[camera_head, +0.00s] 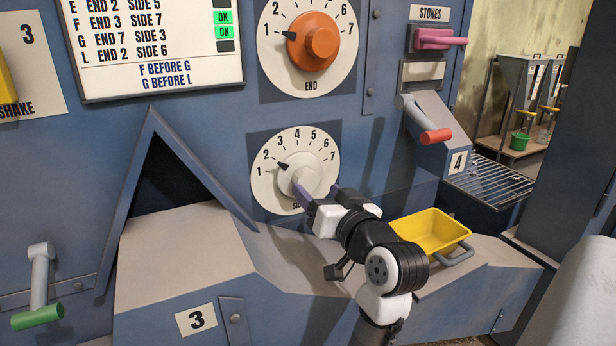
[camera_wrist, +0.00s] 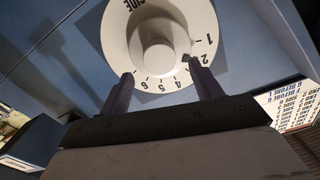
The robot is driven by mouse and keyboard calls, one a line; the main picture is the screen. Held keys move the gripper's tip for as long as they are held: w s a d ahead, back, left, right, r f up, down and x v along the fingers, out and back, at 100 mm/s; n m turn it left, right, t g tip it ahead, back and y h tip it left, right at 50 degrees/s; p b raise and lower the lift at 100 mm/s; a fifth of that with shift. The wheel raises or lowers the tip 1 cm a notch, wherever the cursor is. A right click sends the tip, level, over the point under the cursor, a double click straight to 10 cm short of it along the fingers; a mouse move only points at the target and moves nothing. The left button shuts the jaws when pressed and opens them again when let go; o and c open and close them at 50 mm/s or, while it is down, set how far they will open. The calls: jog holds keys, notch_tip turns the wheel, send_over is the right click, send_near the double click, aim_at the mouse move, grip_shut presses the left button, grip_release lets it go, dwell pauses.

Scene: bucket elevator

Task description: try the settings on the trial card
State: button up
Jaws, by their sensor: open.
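The trial card (camera_head: 160,45) lists END and SIDE settings by letter; F and G rows show green OK, L and the partly cut-off E row show dark lamps. Below it reads "F before G, G before L". The orange END knob (camera_head: 318,42) points at about 1. The white SIDE knob (camera_head: 312,176) points at about 2; in the wrist view the SIDE knob (camera_wrist: 160,58) also shows its black pointer by the 2. My gripper (camera_head: 317,191) is open at the SIDE knob. In the wrist view its fingers (camera_wrist: 160,76) are spread just below the knob; contact is unclear.
A yellow tub (camera_head: 430,231) sits on the ledge right of my arm. A pink STONES handle (camera_head: 438,39) and a red-tipped lever (camera_head: 432,135) are at right, a green-tipped lever (camera_head: 38,317) at lower left. A hooded chute (camera_head: 175,245) juts out left of my gripper.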

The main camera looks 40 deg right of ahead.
aim_at(309, 182)
jog(key=p+x, duration=0.1)
jog(key=x, duration=0.4)
jog(key=shift+w, duration=0.1)
jog(key=c, duration=1)
jog(key=shift+o, duration=0.2)
jog(key=shift+r+m+p, duration=0.25)
jog(key=shift+m+p, duration=0.8)
jog(key=shift+m, duration=0.15)
jog(key=m, duration=0.1)
jog(key=m+p, duration=0.1)
jog(key=shift+f+m, duration=0.25)
jog(key=shift+m, duration=0.05)
jog(key=o, duration=1)
jog(key=shift+c, duration=0.2)
